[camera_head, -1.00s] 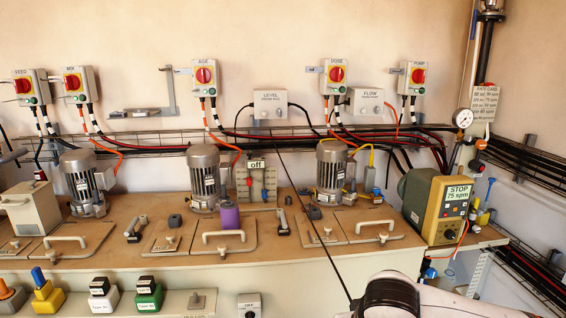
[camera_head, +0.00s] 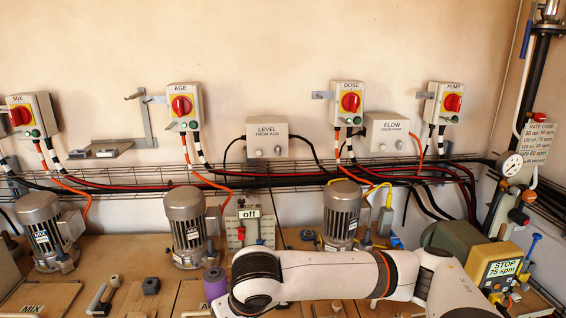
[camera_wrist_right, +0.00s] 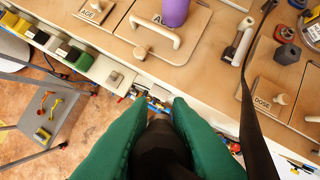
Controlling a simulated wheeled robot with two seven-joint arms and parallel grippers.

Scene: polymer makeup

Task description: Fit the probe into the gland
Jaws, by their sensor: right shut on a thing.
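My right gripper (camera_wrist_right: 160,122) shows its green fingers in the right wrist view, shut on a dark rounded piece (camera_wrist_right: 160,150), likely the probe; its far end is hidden. A black cable (camera_wrist_right: 248,110) runs up past the right finger. In the head view a thin dark line (camera_head: 275,205) hangs below the LEVEL box (camera_head: 267,138). Dark blocks on the bench, one in the head view (camera_head: 151,285) and one in the right wrist view (camera_wrist_right: 287,53), may be glands; I cannot tell which is meant. My right forearm hides the gripper in the head view.
A purple cylinder (camera_head: 215,284) stands by the AGE lid, near a lid handle (camera_wrist_right: 150,35). Motors (camera_head: 185,228) line the bench back, and a pump (camera_head: 490,265) stands at right. A grey cart (camera_wrist_right: 45,110) stands on the floor below the bench.

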